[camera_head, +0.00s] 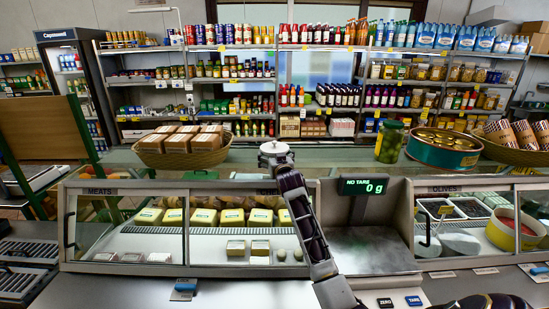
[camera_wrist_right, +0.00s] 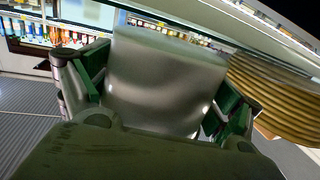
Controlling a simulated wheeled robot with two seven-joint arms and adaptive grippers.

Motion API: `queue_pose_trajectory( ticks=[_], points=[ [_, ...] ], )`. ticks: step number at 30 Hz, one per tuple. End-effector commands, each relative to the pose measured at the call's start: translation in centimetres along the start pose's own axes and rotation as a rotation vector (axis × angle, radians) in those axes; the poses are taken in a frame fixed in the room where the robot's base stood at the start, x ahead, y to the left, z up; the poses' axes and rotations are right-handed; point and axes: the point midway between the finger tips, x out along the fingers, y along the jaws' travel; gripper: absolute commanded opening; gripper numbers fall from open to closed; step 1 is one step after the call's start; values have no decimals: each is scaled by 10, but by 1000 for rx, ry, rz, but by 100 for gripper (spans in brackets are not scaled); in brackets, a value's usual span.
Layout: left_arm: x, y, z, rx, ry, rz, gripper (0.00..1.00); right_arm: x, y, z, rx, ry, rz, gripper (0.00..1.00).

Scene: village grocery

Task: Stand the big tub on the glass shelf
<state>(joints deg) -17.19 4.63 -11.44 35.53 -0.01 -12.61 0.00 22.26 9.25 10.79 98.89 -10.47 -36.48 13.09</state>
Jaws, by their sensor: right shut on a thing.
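My right arm reaches up over the counter in the head view, with its wrist and gripper (camera_head: 274,153) at the glass shelf (camera_head: 330,160) on top of the display case. In the right wrist view my right gripper (camera_wrist_right: 160,88) is shut on a pale grey, smooth tub (camera_wrist_right: 165,75), with a green finger on each side. The tub is tilted in that picture; its base is hidden, so I cannot tell whether it touches the shelf. In the head view I cannot make the tub out clearly behind the wrist. My left gripper is not in view.
On the glass top stand a wicker basket of brown boxes (camera_head: 183,148) left of my gripper, and a green jar (camera_head: 390,142) and round green tin (camera_head: 443,150) to the right. A wicker basket (camera_wrist_right: 275,95) is close beside the tub. A scale display (camera_head: 364,186) rises in front.

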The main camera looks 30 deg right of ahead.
Motion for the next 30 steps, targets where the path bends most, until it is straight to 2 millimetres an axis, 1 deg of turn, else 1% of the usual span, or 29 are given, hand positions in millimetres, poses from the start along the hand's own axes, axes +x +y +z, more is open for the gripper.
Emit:
queue_pose_trajectory(
  ticks=[16,17,18,30],
  points=[
    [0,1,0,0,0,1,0,0,0,7,0,3,0,62],
    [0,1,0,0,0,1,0,0,0,7,0,2,0,95],
    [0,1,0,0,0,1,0,0,0,7,0,2,0,100],
    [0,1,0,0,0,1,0,0,0,6,0,2,0,100]
  ],
)
